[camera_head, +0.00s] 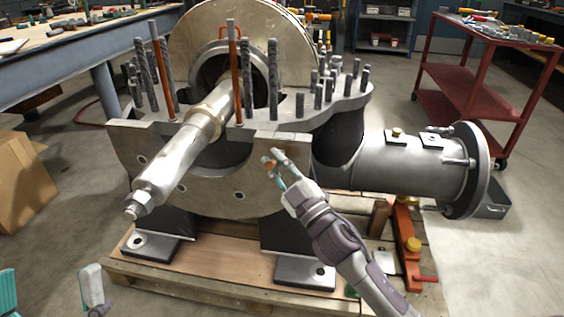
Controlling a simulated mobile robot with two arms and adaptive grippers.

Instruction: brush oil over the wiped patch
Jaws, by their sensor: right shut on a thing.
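The split casing (205,185) stands in the middle, with a thick shaft (175,160) lying in it and pointing toward the lower left. My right gripper (273,164) is at the casing's front face, right of the shaft. It is shut on a small orange-brown thing, mostly hidden by the fingers; I cannot tell that it is a brush. Whether it touches the face is unclear. A slightly paler area (285,139) shows at the face's top edge, but I cannot tell the wiped patch or any oil. My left gripper (50,290) is low at the left, partly cut off, fingers apart and empty.
Upright studs (273,80) and orange-brown rods (235,70) rise from the casing's flange. A flanged pipe (405,160) sticks out right. The casing rests on a wooden pallet (190,290). A cardboard box (22,182), workbench (75,45) and red cart (480,95) stand around.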

